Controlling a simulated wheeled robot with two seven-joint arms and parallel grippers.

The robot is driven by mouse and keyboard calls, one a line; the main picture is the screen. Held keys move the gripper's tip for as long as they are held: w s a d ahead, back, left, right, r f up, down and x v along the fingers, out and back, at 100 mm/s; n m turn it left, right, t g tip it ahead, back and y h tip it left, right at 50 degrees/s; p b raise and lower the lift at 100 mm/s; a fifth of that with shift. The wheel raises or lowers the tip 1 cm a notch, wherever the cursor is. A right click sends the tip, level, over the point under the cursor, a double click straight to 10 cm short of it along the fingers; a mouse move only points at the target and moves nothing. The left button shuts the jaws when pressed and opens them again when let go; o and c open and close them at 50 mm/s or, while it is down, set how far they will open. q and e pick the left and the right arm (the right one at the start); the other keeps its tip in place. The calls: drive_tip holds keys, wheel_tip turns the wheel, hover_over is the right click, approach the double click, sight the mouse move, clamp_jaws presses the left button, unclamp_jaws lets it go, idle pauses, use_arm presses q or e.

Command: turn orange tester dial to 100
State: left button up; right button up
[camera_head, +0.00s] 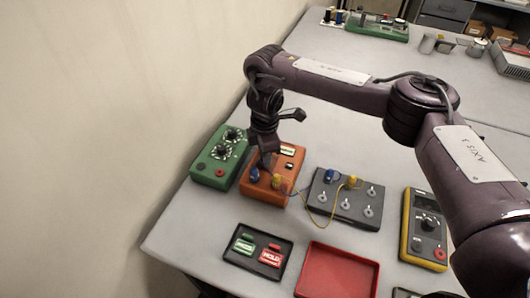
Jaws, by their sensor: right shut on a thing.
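The orange tester (262,191) stands on the table left of centre, between a green box and a dark terminal box. It has a small display (288,151) at its upper right and a blue plug (254,175) and a yellow plug (277,182) near its front edge. My right gripper (266,160) reaches down onto the tester's top from above and is shut at the spot of the dial. The dial is hidden behind the gripper, so its pointer cannot be read, and the display's digits are too small to read. My left gripper is not in view.
The green box (220,160) with two dials is close on the left. A yellow wire (312,207) runs to the dark terminal box (343,199). A black tray (258,249) with tags, a red tray (338,270) and a yellow meter (425,229) lie nearby. A wall borders the left.

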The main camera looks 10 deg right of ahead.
drive_tip(key=o, duration=1)
drive_tip(key=shift+r, duration=3.9)
